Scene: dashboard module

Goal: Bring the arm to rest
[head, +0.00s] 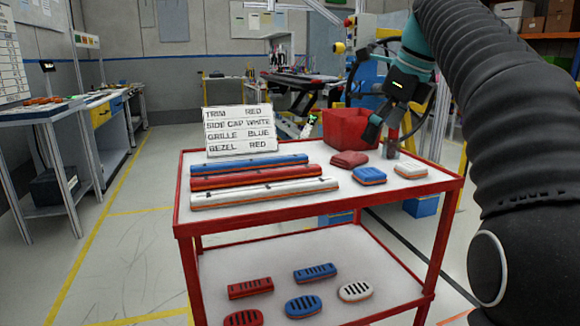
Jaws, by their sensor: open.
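My gripper (388,128) is at the end of my arm, above the back right of a red-framed cart (317,218). It points downward, its jaws are apart, and I see nothing held in them. One dark finger is in front of the right side of a red bin (345,130). The other finger is hard to make out against a grey and red upright piece (393,142) behind it. I cannot tell whether the gripper touches that piece. The black ribbed sleeve of my arm fills the right side of the head view.
Blue, red and white long strips (262,184) lie on the cart top beside a colour list sign (239,130). A red cap (349,159), a blue one (369,175) and a white one (410,170) lie at right. Several vented pieces (303,305) lie on the lower shelf.

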